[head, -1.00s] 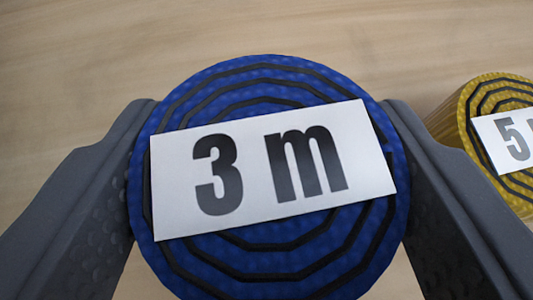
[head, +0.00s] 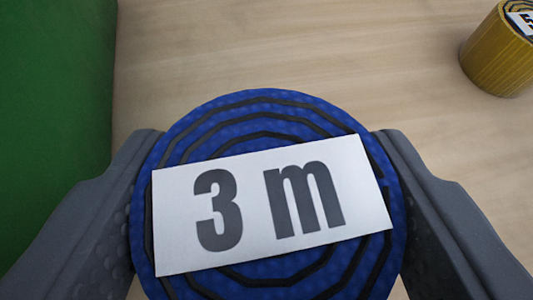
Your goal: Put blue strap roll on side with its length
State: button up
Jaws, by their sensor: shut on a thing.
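The blue strap roll (head: 265,128) fills the lower middle of the head view. Its round face with dark spiral lines is toward me, and a white label (head: 250,205) on it reads "3 m". My gripper (head: 266,205) is shut on the roll, with one grey finger on its left side and one on its right. The underside of the roll is hidden, so I cannot tell its height above the wooden surface.
A yellow strap roll (head: 495,60) stands at the upper right on the pale wooden surface (head: 290,45), its label partly cut off. A green surface or wall (head: 50,100) runs along the left edge. The wood between them looks clear.

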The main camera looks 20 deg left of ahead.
jog(key=w+d+r+m+h+p, duration=0.1)
jog(key=r, duration=1.1)
jog(key=w+d+r+m+h+p, duration=0.1)
jog(key=r+m+h+p, duration=0.1)
jog(key=r, duration=1.1)
jog(key=w+d+r+m+t+h+p, duration=0.1)
jog(key=w+d+r+m+h+p, duration=0.1)
jog(key=r, duration=1)
jog(key=shift+r, duration=0.2)
jog(key=shift+d, duration=0.2)
